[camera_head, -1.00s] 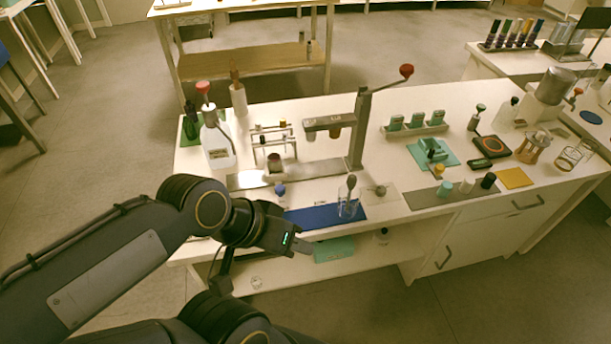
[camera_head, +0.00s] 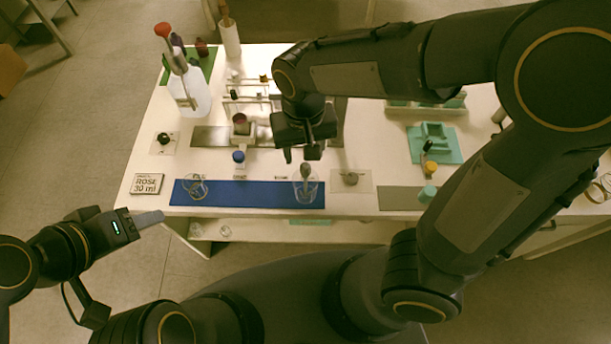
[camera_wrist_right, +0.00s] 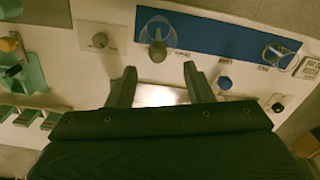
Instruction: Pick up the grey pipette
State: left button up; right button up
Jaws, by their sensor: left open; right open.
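The grey pipette (camera_head: 306,171), with a dark grey bulb on top, stands in a clear glass beaker (camera_head: 305,192) on the blue mat (camera_head: 249,194). In the right wrist view the pipette's bulb (camera_wrist_right: 157,51) shows just beyond my open fingers, roughly between their lines. My right gripper (camera_head: 301,154) is open and empty, pointing down above the table just behind the beaker; its two fingers also show in the wrist view (camera_wrist_right: 160,68). My left gripper (camera_head: 150,219) is open and empty, off the front left corner of the table.
A second glass beaker (camera_head: 195,187) stands at the left of the blue mat. A blue-capped bottle (camera_head: 239,157) and a rack (camera_head: 250,97) are left of my right gripper. A grey-knobbed item (camera_head: 350,178) sits on a pale plate to the right.

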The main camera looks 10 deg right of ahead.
aim_at(305, 165)
jog(key=f, duration=0.7)
jog(key=shift+s+d+f+b, duration=0.1)
jog(key=shift+s+f+b, duration=0.1)
jog(key=shift+f+b, duration=0.1)
jog(key=shift+r, duration=0.1)
jog(key=c, duration=0.7)
